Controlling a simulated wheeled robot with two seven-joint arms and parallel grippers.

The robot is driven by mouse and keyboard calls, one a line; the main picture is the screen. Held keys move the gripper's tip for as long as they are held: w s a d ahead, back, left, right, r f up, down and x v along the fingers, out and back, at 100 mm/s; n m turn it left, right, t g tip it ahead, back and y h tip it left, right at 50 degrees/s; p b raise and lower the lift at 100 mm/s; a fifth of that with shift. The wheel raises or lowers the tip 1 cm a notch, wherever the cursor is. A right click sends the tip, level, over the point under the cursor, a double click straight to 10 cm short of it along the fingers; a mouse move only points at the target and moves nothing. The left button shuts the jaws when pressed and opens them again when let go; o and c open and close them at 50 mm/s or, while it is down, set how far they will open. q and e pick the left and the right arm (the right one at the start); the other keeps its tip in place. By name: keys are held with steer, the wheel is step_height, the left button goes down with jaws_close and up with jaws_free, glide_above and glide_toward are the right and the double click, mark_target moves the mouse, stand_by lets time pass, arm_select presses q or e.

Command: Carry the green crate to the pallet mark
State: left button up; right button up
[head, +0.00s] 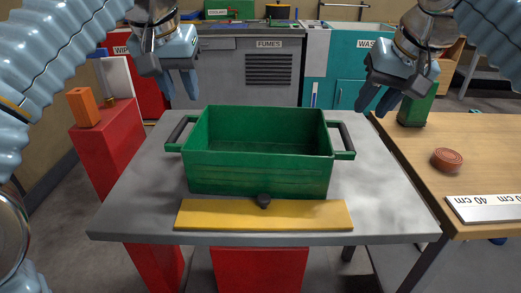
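The green crate (258,174) sits upright on a grey table (130,195), open at the top and empty as far as I see. My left gripper (182,97) hangs above and behind the left handle, fingers apart, touching nothing. My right gripper (368,108) is above and to the right of the right handle, fingers apart and empty. A yellow strip (262,216) lies in front of the crate; I cannot tell whether it is the pallet mark.
A small dark knob (264,201) is at the yellow strip's back edge. On the left a red cabinet (108,140) carries an orange block (83,107). On the right a wooden table (480,160) holds a reddish disc (447,159), a ruler (490,208) and a green container (416,108).

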mark_target(197, 133)
arm_select(q)
steer(key=shift+w+f, duration=0.1)
arm_select(e)
steer(key=shift+f, duration=0.1)
